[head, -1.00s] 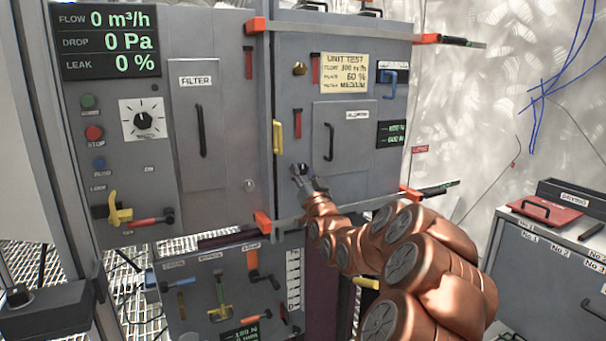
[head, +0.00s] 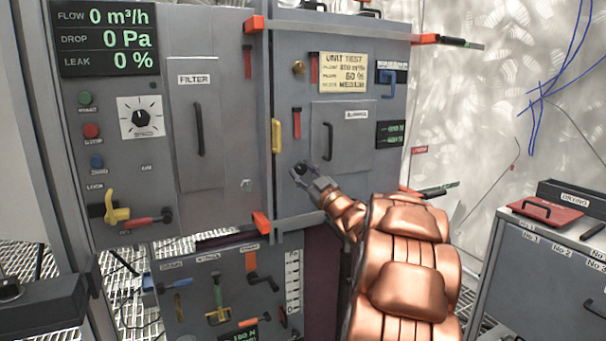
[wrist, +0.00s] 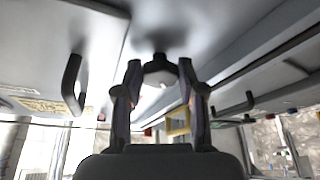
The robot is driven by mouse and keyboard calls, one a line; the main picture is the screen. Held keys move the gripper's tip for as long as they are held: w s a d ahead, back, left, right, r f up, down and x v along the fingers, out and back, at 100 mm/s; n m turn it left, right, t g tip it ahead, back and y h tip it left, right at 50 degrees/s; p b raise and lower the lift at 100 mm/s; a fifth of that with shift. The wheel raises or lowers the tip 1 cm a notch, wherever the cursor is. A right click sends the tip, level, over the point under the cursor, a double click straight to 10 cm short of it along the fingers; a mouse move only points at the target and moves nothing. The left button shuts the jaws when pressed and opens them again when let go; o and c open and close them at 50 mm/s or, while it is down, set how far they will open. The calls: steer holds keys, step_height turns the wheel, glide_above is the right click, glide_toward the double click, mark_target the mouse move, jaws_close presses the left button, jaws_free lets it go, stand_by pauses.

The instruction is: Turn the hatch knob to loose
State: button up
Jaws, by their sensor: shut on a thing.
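The hatch knob (head: 301,168) is small, dark and round, on the grey right-hand cabinet door, below and left of the hatch panel (head: 350,165) with its black handle (head: 328,141). My gripper (head: 302,171) is at the knob with one finger on each side, shut on it. In the wrist view my gripper (wrist: 159,68) has the knob (wrist: 160,72) between its fingertips, with a pale patch on its face. The fingers hide part of the knob in the head view, and I cannot read its turn position.
A yellow handle (head: 277,136) and a red strip (head: 297,122) are close to the knob. Orange-ended bars (head: 262,222) cross the cabinet below. A lower panel of levers (head: 222,290) is underneath. A grey cabinet (head: 545,265) stands at right.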

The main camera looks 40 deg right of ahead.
steer(key=n+y, duration=0.1)
steer(key=n, duration=0.1)
steer(key=n+g+y, duration=0.1)
steer(key=n, duration=0.2)
steer(key=n+y+p, duration=0.1)
steer(key=n, duration=0.2)
steer(key=shift+s+d+r+g, duration=0.1)
steer(key=shift+d+r+g, duration=0.1)
steer(key=shift+g, duration=0.1)
steer(key=n+g+y, duration=0.1)
steer(key=n, duration=0.4)
steer(key=n+g+p, duration=0.1)
steer(key=n, duration=0.1)
steer(key=shift+r+n+g, duration=0.15)
steer(key=shift+n+g, duration=0.15)
steer(key=shift+n, duration=0.1)
steer(key=n+g, duration=0.1)
steer(key=n, duration=0.3)
steer(key=n+g+h, duration=0.1)
steer(key=shift+a+r+n+g, duration=0.15)
steer(key=shift+n+g, duration=0.15)
steer(key=shift+n, duration=0.1)
steer(key=n+g+h, duration=0.1)
steer(key=n+h, duration=0.1)
steer(key=n, duration=0.2)
steer(key=shift+a, duration=0.1)
steer(key=shift+g, duration=0.3)
